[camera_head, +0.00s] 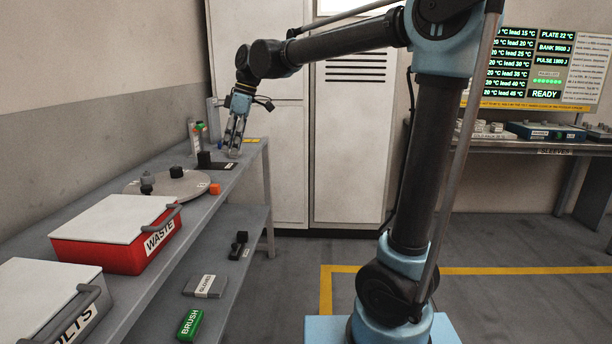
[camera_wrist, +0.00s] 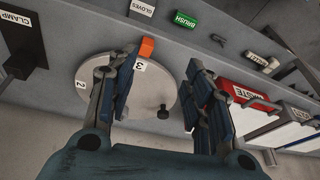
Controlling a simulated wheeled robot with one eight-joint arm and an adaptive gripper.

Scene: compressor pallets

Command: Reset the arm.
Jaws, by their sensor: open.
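My gripper (camera_head: 237,135) hangs fingers-down over the far end of the grey workbench (camera_head: 104,215) in the head view. In the wrist view its two fingers (camera_wrist: 158,95) stand apart with nothing held between them. Below them is a round grey turntable (camera_wrist: 150,97) with numbers 2 and 3 on its face and a dark knob. The turntable (camera_head: 160,192) also shows in the head view, nearer to the camera than my gripper. An orange block (camera_head: 215,188) sits at its right edge; it also shows in the wrist view (camera_wrist: 147,46).
On the bench are a red WASTE box (camera_head: 100,255) and a grey BOLTS box (camera_head: 30,290). A black clamp piece (camera_wrist: 25,50) lies beside the turntable. The lower shelf holds a green BRUSH block (camera_head: 190,325) and a GLOVES pack (camera_head: 206,286). A white cabinet (camera_head: 262,165) stands behind my arm.

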